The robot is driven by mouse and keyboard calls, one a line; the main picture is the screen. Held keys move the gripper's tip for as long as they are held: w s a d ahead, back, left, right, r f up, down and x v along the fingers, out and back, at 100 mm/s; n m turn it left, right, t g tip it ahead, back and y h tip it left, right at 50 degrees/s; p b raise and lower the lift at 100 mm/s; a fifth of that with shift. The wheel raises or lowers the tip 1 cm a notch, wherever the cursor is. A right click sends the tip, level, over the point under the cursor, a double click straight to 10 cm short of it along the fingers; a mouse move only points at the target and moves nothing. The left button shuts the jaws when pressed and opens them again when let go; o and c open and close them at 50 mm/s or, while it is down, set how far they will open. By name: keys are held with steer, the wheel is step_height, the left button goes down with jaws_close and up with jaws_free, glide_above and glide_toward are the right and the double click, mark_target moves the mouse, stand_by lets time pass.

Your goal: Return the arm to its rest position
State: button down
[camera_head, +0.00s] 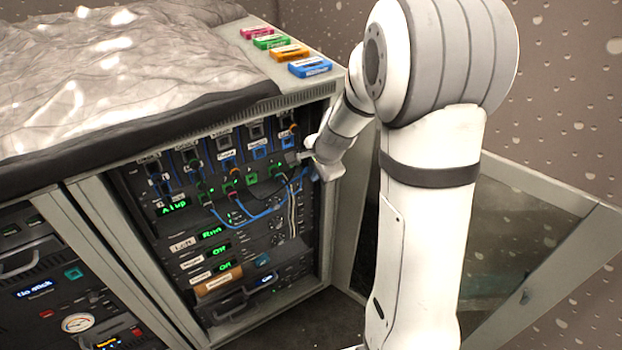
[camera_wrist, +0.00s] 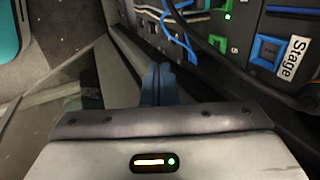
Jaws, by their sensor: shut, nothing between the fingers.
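My gripper (camera_head: 314,158) is in front of the upper right part of the rack panel in the head view, close to its right edge. In the wrist view my gripper's fingers (camera_wrist: 157,84) are together with nothing between them. My arm hides part of the cabinet's right side in the head view.
An open cabinet door (camera_head: 545,190) stands at the right, behind my arm. Several coloured cassettes (camera_head: 290,53) lie on the cabinet top, beside a crumpled translucent sheet (camera_head: 110,70). Blue and black cables (camera_head: 245,216) hang across the panel front. A second rack (camera_head: 60,290) is at the lower left.

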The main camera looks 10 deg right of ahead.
steer(key=shift+s+r, duration=0.15)
steer(key=shift+r, duration=0.7)
steer(key=s+a+r+n+g+h+p, duration=0.1)
steer(key=s+r+n+g+p, duration=0.1)
steer(key=s+r+n+p, duration=1.2)
steer(key=s+r, duration=1)
steer(key=s, duration=0.1)
steer(key=shift+a+h+p, duration=0.25)
steer(key=shift+h+p, duration=0.05)
steer(key=shift+p, duration=0.1)
steer(key=shift+s, duration=0.1)
